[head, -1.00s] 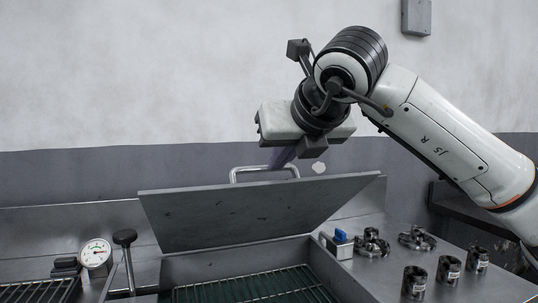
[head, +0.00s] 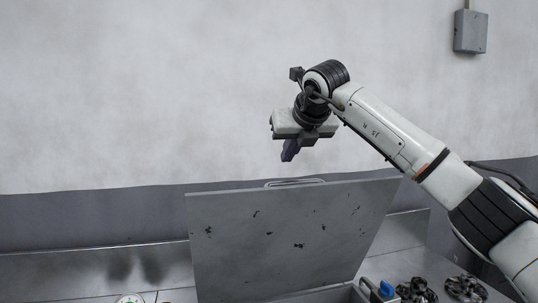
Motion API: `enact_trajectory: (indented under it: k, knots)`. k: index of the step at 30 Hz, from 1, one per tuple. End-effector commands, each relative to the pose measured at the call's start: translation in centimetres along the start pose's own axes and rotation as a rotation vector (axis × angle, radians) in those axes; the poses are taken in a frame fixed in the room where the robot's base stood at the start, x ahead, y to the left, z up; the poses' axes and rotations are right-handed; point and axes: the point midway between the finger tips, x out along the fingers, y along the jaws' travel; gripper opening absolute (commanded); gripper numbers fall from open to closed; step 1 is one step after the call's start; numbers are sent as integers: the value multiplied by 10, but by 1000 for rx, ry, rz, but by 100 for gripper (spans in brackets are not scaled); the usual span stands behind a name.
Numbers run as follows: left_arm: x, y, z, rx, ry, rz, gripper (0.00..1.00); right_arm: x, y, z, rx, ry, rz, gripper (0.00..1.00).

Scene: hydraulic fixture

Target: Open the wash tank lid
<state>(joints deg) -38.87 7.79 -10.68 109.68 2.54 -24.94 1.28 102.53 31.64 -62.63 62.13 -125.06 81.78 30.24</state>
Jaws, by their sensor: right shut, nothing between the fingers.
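The wash tank lid (head: 290,238) is a grey metal plate with dark specks on its inner face, tilted up steeply from the tank (head: 345,294). Its bar handle (head: 295,182) shows just above the lid's top edge. My right gripper (head: 289,155) is shut and empty, pointing down above the handle and apart from it. Only the tank's rim area shows at the bottom of the view; its inside is mostly hidden. My left gripper is not in view.
A blue-topped part (head: 386,290) and dark round fittings (head: 417,291) stand on the metal counter right of the tank. A gauge (head: 130,299) is cut off at the bottom edge. A grey box (head: 470,32) hangs on the wall.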

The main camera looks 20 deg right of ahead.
Motion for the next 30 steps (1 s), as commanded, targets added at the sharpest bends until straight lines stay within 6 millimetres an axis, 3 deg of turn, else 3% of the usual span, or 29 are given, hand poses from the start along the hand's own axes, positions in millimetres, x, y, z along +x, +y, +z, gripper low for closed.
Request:
enact_trajectory:
  k: [3,13,30]
  knots:
    - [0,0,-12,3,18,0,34,1,-6,2,5,0,-6,0]
    - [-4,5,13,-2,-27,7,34,2,-4,2,3,0,-3,0]
    - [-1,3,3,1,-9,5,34,2,-4,2,3,0,-3,0]
